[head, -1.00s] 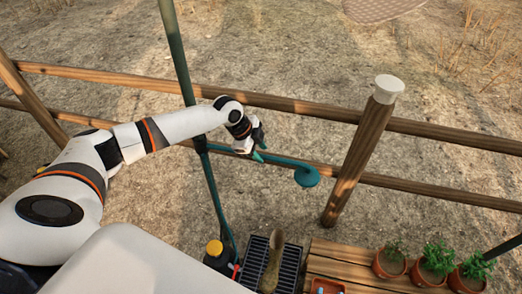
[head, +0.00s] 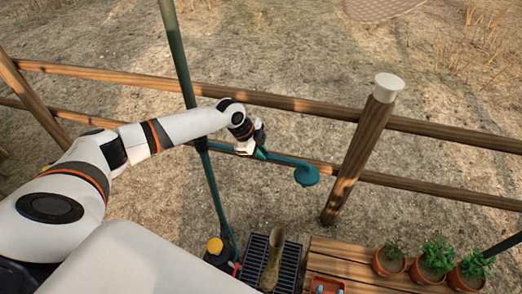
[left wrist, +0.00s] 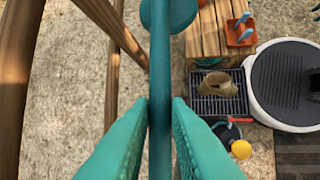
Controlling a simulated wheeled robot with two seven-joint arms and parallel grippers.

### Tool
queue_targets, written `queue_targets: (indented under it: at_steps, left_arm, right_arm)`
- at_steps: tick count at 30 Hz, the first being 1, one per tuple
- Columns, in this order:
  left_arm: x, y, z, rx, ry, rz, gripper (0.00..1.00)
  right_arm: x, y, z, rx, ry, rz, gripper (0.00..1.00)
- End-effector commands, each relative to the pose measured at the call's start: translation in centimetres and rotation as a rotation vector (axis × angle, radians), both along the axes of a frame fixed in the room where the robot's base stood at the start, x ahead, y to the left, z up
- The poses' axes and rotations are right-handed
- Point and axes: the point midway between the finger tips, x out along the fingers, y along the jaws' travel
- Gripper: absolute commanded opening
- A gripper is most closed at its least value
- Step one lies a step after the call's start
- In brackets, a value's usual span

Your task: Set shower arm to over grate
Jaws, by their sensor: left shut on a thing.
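The shower arm is a teal bar (head: 285,160) that reaches right from a tall green pole (head: 178,60) and ends in a round teal head (head: 306,175). My left gripper (head: 262,153) is shut on the bar, between the pole and the head. In the left wrist view the bar (left wrist: 160,60) runs between the two teal fingers (left wrist: 160,115). The black slatted grate (head: 290,265) lies on the ground near the pole's foot, with a brown boot (head: 271,262) on it. In the left wrist view the grate (left wrist: 205,104) lies right of the bar. My right gripper is not in view.
A wooden rail fence (head: 300,108) with a white-capped post (head: 362,150) stands behind the arm. A yellow-capped dark container (head: 215,250) stands left of the grate. A wooden deck (head: 350,262) with potted plants (head: 437,258) and an orange tray (head: 326,286) lies to the right.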

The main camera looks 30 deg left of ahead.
Motion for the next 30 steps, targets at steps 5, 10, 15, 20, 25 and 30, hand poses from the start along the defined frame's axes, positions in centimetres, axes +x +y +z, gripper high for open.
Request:
queue_targets:
  at_steps: [5, 10, 15, 20, 25, 30]
  left_arm:
    - [-1.1, -0.2, 0.1, 0.001, 0.001, -0.050, 0.00]
    - [-3.2, -0.4, 0.1, 0.000, 0.001, -0.149, 0.00]
    - [-5.8, -0.4, 0.1, -0.001, 0.002, -0.278, 0.00]
    - [-8.2, -0.2, 0.1, -0.001, 0.001, -0.394, 0.00]
    - [-10.2, 0.3, 0.1, -0.002, -0.001, -0.495, 0.00]
    - [-11.5, 0.7, 0.1, -0.001, -0.001, -0.564, 0.00]
  right_arm:
    - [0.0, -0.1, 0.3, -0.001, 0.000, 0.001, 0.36]
    - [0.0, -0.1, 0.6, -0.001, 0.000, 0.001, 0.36]
    - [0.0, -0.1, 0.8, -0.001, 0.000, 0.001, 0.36]
    - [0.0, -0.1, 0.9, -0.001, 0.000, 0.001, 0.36]
    - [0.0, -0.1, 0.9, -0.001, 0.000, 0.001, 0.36]
    - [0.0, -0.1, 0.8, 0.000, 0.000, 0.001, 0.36]
